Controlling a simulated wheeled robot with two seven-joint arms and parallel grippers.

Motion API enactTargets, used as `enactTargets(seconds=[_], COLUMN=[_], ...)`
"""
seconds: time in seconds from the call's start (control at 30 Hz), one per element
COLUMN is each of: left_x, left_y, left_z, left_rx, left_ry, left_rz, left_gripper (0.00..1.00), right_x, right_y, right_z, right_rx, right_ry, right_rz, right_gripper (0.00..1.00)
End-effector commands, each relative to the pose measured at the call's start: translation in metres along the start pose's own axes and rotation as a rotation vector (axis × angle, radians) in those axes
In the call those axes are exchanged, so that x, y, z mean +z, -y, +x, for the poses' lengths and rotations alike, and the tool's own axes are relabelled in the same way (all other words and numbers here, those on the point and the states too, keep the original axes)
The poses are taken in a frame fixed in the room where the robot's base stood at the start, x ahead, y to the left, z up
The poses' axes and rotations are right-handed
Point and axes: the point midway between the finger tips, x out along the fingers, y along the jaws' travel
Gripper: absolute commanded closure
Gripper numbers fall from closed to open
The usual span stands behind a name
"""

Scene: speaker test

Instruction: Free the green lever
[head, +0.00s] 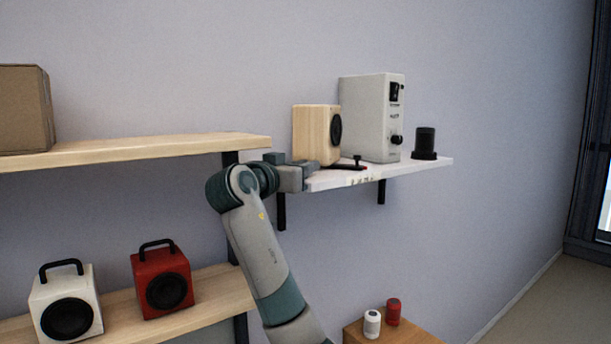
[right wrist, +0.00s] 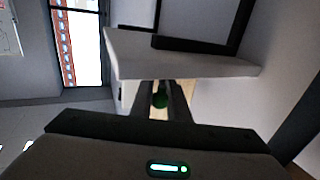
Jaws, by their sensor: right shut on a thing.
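My right gripper (head: 308,172) is at the left end of the white wall shelf (head: 425,163). In the right wrist view its two fingers (right wrist: 163,90) are shut on a small dark green part, the green lever (right wrist: 160,100). Only its rounded green end shows between the fingers. In the head view the green lever cannot be made out. My left gripper is not in view.
A wooden shelf (head: 150,147) is left of my arm. Red (head: 160,280) and white (head: 62,303) speakers stand below.

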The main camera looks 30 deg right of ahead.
Motion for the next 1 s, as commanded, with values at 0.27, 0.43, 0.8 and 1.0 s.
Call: enactTargets(seconds=[0.27, 0.43, 0.8, 1.0], left_x=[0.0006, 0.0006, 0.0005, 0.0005], left_y=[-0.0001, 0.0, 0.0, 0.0], left_z=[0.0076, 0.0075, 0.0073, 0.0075], left_rx=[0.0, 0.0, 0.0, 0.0], left_ry=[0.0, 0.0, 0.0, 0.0], left_rz=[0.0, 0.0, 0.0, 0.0], left_gripper=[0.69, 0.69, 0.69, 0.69], right_x=[-0.0002, -0.0008, -0.0008, -0.0004], right_y=[0.0011, 0.0005, 0.0005, 0.0005], right_z=[0.0, 0.0002, 0.0004, 0.0004], right_rx=[0.071, 0.079, 0.078, 0.078], right_ry=[-0.001, -0.002, -0.001, -0.001], right_rz=[0.0, 0.001, 0.001, 0.001], right_gripper=[1.0, 1.0, 0.67, 0.67])
